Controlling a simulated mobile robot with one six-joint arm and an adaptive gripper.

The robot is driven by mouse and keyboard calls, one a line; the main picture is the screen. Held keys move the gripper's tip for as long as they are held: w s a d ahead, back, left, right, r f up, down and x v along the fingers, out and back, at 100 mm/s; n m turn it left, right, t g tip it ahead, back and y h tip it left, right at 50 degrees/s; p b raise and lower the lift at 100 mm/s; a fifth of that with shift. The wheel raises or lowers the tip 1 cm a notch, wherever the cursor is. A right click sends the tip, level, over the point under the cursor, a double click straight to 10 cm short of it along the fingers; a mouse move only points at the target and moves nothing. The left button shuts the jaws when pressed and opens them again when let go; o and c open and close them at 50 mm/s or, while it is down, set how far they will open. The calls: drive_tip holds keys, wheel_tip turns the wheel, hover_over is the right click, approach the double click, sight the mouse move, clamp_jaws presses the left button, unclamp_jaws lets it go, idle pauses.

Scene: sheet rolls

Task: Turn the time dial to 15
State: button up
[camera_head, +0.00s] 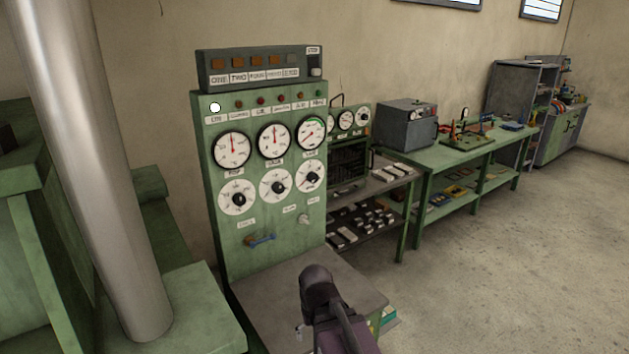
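A green control panel (263,233) stands left of centre, facing me. Its lower row has three white dials with dark knobs: a left dial (229,206), a middle dial (268,190) and a right dial (304,181). The labels below them are too small to read, so I cannot tell which is the time dial. Their numbers and exact settings are also unreadable. A dark end part of my arm (318,288) is at the bottom centre, below and in front of the panel, apart from the dials. I cannot make out gripper fingers.
Three gauges with red needles sit above the dials. A grey shelf (290,284) juts out under the panel. Benches with equipment run right; the floor (520,260) there is clear.

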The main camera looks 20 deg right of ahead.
drive_tip(key=w+a+r+n+t+y, duration=0.2)
drive_tip(key=w+n+t+y, duration=0.15)
drive_tip(key=w, duration=0.65)
drive_tip(key=n+t+y, duration=0.2)
drive_tip(key=t, duration=1.2)
approach(315, 179)
drive_tip(key=v, duration=0.3)
drive_tip(key=shift+w+r+g, duration=0.1)
drive_tip(key=shift+r+g, duration=0.15)
drive_tip(key=shift+r, duration=0.1)
drive_tip(key=shift+w, duration=0.1)
drive_tip(key=x, duration=1.3)
drive_tip(key=shift+w+a+f, duration=0.1)
drive_tip(key=shift+w+a, duration=0.05)
drive_tip(key=shift+w, duration=0.15)
drive_tip(key=c, duration=1.1)
